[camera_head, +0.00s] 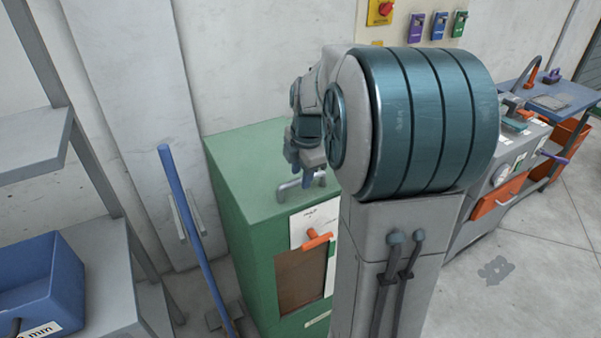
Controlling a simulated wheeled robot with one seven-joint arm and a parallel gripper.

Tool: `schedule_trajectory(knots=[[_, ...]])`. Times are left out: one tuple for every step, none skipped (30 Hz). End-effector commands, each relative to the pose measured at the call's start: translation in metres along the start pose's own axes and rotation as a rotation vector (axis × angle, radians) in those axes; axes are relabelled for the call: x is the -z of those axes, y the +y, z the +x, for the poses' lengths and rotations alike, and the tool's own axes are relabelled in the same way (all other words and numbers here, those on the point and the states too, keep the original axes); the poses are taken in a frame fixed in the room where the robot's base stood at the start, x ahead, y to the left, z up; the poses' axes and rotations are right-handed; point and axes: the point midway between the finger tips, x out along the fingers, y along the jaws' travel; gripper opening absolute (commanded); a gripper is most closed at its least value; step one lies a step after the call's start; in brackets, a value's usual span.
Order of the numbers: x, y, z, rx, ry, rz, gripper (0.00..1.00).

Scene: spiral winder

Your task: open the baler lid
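The baler (245,240) is a green cabinet against the wall, left of the middle. Its flat green lid (240,155) lies level and looks closed. A grey bar handle (285,193) stands on the lid near the front edge. An orange lever (318,241) sits on a white panel on the front. My gripper (304,168) points down just above the bar handle, at or very near it. My own arm hides much of it and the right part of the baler. I cannot tell whether the fingers are open, or whether they touch the handle.
A blue pole (190,230) leans left of the baler. A grey shelf (100,265) with a blue bin (45,285) stands further left. Wall switch boxes (438,25) hang behind. A grey machine (510,170) and a blue-topped bench (550,98) are at right.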

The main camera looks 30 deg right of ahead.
Motion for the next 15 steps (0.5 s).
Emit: schedule_trajectory(knots=[[0.0000, -0.0004, 0.0032, 0.002, 0.001, 0.000, 0.36], [0.0001, -0.0004, 0.0043, 0.001, 0.001, 0.000, 0.36], [0.0000, -0.0003, 0.0053, 0.001, 0.000, 0.000, 0.36], [0.0000, -0.0003, 0.0058, 0.001, 0.000, 0.001, 0.36], [0.0000, -0.0002, 0.0060, 0.000, 0.000, 0.001, 0.36], [0.0000, -0.0002, 0.0062, 0.000, 0.000, 0.001, 0.36], [0.0000, -0.0002, 0.0062, 0.000, 0.000, 0.001, 0.36], [-0.0001, -0.0002, 0.0061, 0.000, 0.000, 0.001, 0.36], [-0.0001, -0.0002, 0.0060, 0.000, 0.000, 0.001, 0.36], [0.0000, -0.0002, 0.0060, 0.000, 0.000, 0.001, 0.36], [0.0000, -0.0002, 0.0060, 0.000, 0.000, 0.001, 0.36], [0.0000, -0.0002, 0.0059, 0.000, 0.000, 0.001, 0.25], [0.0000, -0.0001, 0.0059, 0.000, 0.000, 0.001, 0.17], [0.0000, -0.0001, 0.0059, 0.000, 0.000, 0.001, 0.08], [0.0000, -0.0001, 0.0058, 0.000, 0.000, 0.001, 0.00]])
